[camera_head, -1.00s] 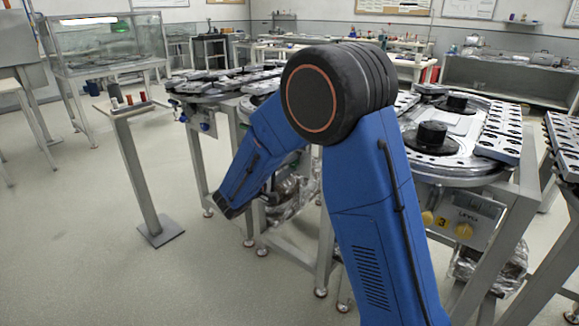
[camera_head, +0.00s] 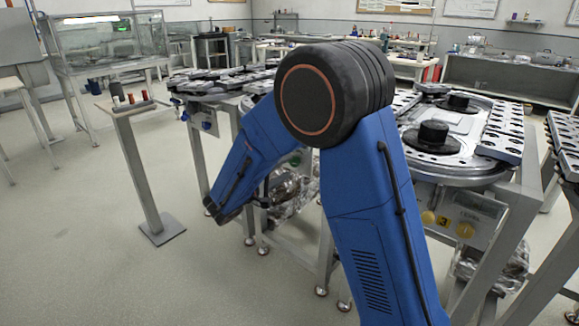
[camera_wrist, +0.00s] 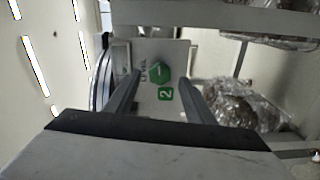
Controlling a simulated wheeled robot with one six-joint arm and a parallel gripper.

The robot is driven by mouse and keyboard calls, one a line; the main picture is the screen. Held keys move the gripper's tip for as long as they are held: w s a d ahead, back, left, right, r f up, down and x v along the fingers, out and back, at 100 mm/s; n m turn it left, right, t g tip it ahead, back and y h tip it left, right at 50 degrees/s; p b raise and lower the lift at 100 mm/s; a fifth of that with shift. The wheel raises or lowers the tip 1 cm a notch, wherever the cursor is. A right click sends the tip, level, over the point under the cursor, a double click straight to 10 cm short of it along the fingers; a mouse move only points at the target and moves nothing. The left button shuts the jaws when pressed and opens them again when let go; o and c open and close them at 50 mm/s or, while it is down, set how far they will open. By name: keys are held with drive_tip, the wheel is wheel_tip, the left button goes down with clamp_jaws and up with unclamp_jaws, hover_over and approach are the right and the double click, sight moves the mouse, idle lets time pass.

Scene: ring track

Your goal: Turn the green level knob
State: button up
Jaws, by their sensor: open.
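The green level knob (camera_wrist: 158,73) is on a pale panel (camera_wrist: 178,54) in the wrist view, with a mark like a 1 on its face. A green label with a 2 (camera_wrist: 165,94) is beside it. My gripper (camera_wrist: 160,80) is open, its two dark fingers on either side of the knob in the picture. I cannot tell how far the fingertips are from the panel, and no contact shows. In the head view my blue arm hides the gripper; a small green patch shows beside the arm.
A clear-wrapped bundle (camera_wrist: 238,112) lies right of the panel in the wrist view. A small stand (camera_head: 133,105) with spools is at left. Open floor (camera_head: 90,260) lies in front.

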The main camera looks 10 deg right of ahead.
drive_tip(key=v, duration=1.4)
drive_tip(key=shift+d, duration=0.1)
drive_tip(key=s+d+r+m+g+y, duration=0.15)
drive_tip(key=s+d+g, duration=0.25)
drive_tip(key=s+d, duration=0.45)
drive_tip(key=s+d+m+g+y, duration=0.25)
drive_tip(key=s+d+g, duration=0.25)
drive_tip(key=d, duration=0.7)
drive_tip(key=s+m+t+y, duration=0.1)
drive_tip(key=s+t+y, duration=0.2)
drive_tip(key=s+y, duration=0.7)
drive_tip(key=s, duration=0.9)
drive_tip(key=shift+s+d+f+m+y, duration=0.3)
drive_tip(key=shift+m, duration=0.1)
drive_tip(key=shift+w, duration=0.1)
